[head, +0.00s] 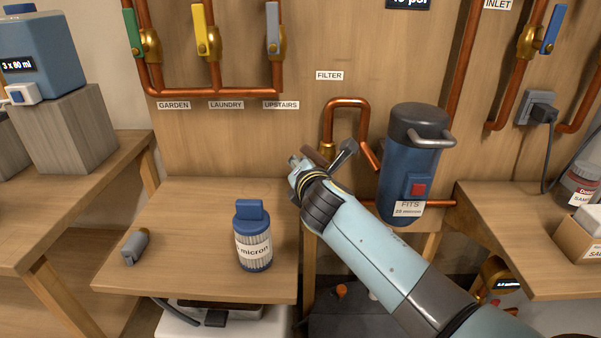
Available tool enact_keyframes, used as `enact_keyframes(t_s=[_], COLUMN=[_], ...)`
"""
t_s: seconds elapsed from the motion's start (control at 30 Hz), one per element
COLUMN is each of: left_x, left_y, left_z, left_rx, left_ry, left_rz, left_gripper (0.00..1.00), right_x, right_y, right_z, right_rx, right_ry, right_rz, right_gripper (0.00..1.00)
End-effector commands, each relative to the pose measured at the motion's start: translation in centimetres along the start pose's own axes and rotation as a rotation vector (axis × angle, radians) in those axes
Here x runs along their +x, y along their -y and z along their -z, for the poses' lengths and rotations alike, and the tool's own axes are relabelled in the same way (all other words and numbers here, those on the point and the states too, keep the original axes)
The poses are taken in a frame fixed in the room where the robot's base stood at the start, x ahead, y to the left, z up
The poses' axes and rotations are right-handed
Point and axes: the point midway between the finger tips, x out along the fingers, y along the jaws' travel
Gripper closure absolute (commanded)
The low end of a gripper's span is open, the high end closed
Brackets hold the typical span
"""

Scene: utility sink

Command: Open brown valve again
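The brown valve's handle (314,156) shows at the foot of the copper pipe loop under the FILTER label, with brass fitting (327,149) just above it. The handle slants down to the right and is partly hidden by my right gripper, so its full position is unclear. My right gripper (321,160) reaches in from the lower right. Its fingers are spread, one on each side of the brown handle; I cannot tell whether they touch it. My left gripper is not in view.
The blue filter housing (408,165) hangs right of the gripper, close above my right arm. Green (131,31), yellow (200,29) and grey (272,28) valve handles are higher up.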

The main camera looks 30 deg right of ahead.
Motion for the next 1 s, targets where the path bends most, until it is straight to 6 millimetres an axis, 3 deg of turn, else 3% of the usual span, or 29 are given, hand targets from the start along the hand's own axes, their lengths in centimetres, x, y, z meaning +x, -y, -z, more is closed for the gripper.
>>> enact_keyframes(t_s=[0.17, 0.7, 1.0], left_x=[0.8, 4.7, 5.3], left_y=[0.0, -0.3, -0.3], left_z=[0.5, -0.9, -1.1], left_rx=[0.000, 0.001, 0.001], left_ry=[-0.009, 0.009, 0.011], left_rz=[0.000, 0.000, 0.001], left_gripper=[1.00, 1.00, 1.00], right_x=[-0.3, -1.3, -1.6], right_y=[-0.2, -0.5, -0.5], right_z=[-0.8, -3.6, -4.7], right_rx=[0.157, 0.603, 0.674], right_ry=[0.001, 0.000, 0.001], right_rz=[-0.056, -0.212, -0.237], right_gripper=[1.00, 1.00, 1.00])
